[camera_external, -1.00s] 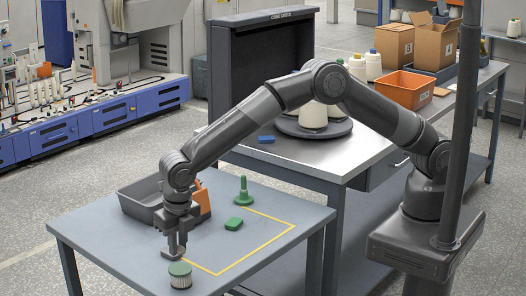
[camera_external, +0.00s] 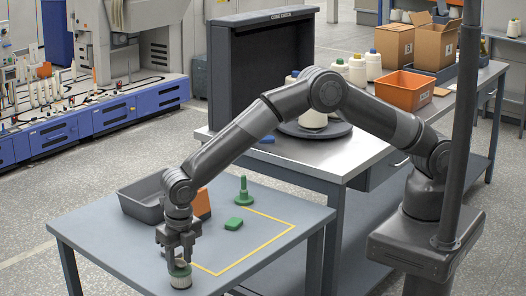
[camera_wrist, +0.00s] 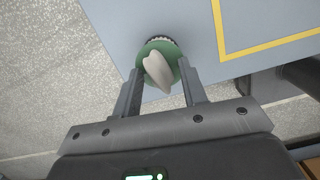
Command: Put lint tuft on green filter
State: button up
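The lint tuft (camera_wrist: 157,72), off-white and elongated, appears to lie across the filter's green top. My gripper (camera_wrist: 160,66) is open, one finger on each side of the tuft, with green showing between tuft and fingers. In the external view my gripper (camera_external: 178,258) is low, right over the filter, and partly hides the tuft.
A grey tray (camera_external: 140,205) and an orange block (camera_external: 202,204) are behind my gripper. A green peg-like piece (camera_external: 243,191) and a green block (camera_external: 233,224) stand near the yellow outline (camera_external: 262,247). The table's near edge is close to the filter.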

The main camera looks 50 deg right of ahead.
aim_at(183, 261)
notch_tip(183, 261, up, 12)
jog(key=s, duration=0.1)
jog(key=shift+s, duration=0.2)
dwell(0.3)
jog(key=shift+r, duration=0.15)
